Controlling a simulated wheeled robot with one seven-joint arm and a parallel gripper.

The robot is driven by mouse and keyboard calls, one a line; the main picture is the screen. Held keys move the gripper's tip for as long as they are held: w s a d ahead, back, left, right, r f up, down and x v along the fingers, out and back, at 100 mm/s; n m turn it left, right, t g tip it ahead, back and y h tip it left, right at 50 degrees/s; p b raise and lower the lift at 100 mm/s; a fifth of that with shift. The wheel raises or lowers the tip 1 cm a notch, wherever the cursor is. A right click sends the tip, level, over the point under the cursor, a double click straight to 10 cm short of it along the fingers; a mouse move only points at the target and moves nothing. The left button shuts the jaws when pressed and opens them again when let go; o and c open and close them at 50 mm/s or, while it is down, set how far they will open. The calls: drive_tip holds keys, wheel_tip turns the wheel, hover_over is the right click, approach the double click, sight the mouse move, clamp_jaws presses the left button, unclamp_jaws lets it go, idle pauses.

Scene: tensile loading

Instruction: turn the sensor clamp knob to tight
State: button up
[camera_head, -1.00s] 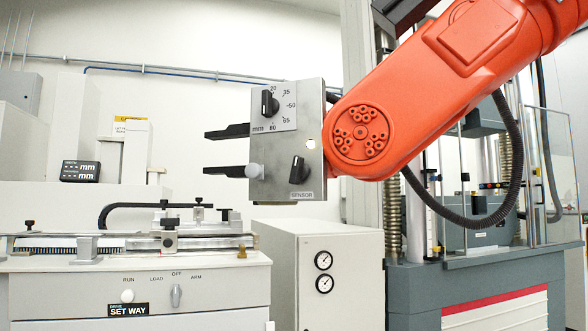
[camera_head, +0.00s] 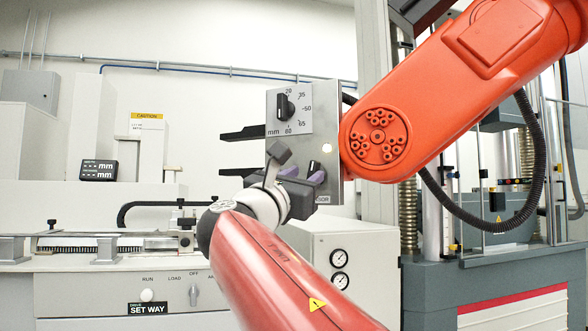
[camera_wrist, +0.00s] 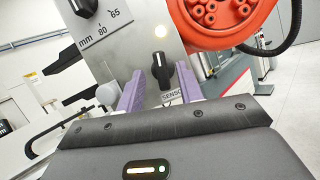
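The sensor clamp knob (camera_wrist: 160,68) is a black pointer knob with a white mark, low on the grey metal plate (camera_wrist: 142,35). The word SENSOR is printed just below it. In the head view its top (camera_head: 313,166) shows just above my gripper's fingers. My gripper (camera_wrist: 158,72) is open, its two purple fingers to the left and right of the knob, with a gap on both sides. In the head view my gripper (camera_head: 303,173) is in front of the plate's lower part. I cannot tell whether the fingertips reach around the knob.
A second black knob (camera_head: 285,107) with a mm scale is higher on the plate. An orange arm (camera_head: 450,90) bears the plate; black jaws (camera_head: 250,133) stick out left. A white bench (camera_head: 60,290) stands left, a grey testing machine (camera_head: 480,270) right.

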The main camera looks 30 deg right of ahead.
sight(311, 171)
drive_tip(key=shift+p+x, duration=0.3)
drive_tip(key=shift+x, duration=1.4)
drive_tip(key=shift+c, duration=0.3)
clamp_jaws()
